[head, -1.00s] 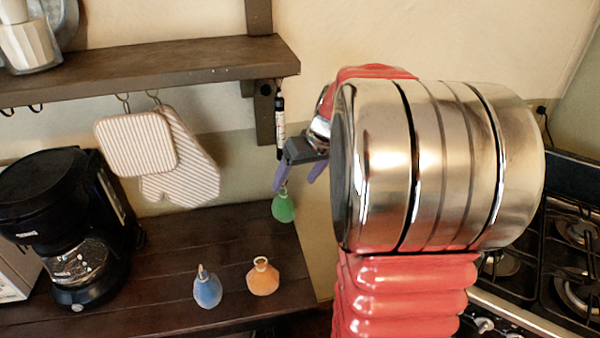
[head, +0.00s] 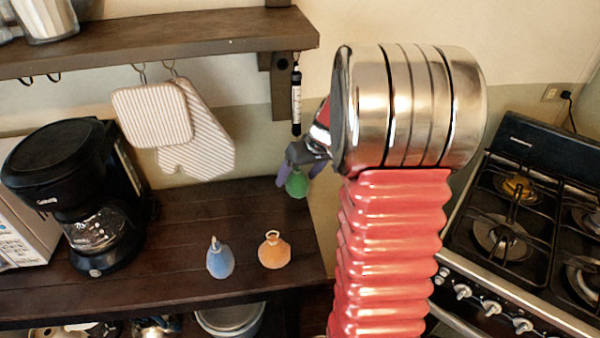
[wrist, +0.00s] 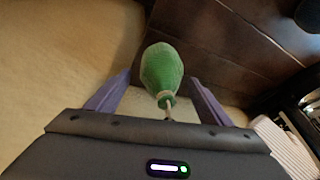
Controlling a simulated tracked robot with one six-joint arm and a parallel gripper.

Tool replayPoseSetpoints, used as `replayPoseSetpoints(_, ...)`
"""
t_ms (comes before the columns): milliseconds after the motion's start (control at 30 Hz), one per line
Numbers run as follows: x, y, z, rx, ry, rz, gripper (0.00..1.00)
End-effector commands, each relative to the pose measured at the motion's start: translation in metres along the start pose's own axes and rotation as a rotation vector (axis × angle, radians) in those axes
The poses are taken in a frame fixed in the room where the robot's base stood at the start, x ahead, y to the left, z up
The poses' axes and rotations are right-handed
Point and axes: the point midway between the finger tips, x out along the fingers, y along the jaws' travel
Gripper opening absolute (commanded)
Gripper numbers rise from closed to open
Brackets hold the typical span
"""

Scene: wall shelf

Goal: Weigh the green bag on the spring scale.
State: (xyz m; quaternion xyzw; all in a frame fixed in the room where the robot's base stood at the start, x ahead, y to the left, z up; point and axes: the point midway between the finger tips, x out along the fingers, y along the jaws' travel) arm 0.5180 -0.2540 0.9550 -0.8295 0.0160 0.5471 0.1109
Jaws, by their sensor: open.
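The green bag (head: 297,184) is below the spring scale (head: 296,97), in line with it, above the right end of the dark counter. The scale hangs upright under the right end of the wall shelf. My gripper (head: 299,175) is just below the scale with its purple fingers apart, one on each side of the bag. In the wrist view, the green bag (wrist: 162,70) shows between the open fingers with a visible gap on both sides. Its tied neck and a pale loop point toward the palm. The join between loop and scale hook is hidden behind my gripper.
A blue bag (head: 220,260) and an orange bag (head: 274,250) stand on the counter (head: 180,225). A coffee maker (head: 75,180) is at the left. Striped oven mitts (head: 200,130) hang under the shelf (head: 150,48). A stove (head: 510,220) stands at the right.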

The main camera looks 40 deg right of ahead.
Motion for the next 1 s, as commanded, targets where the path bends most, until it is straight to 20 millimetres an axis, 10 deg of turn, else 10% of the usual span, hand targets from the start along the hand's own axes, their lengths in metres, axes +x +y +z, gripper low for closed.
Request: replayPoseSetpoints(1000, -0.0007, 0.0000, -0.0003, 0.000, 0.000, 0.000, 0.20)
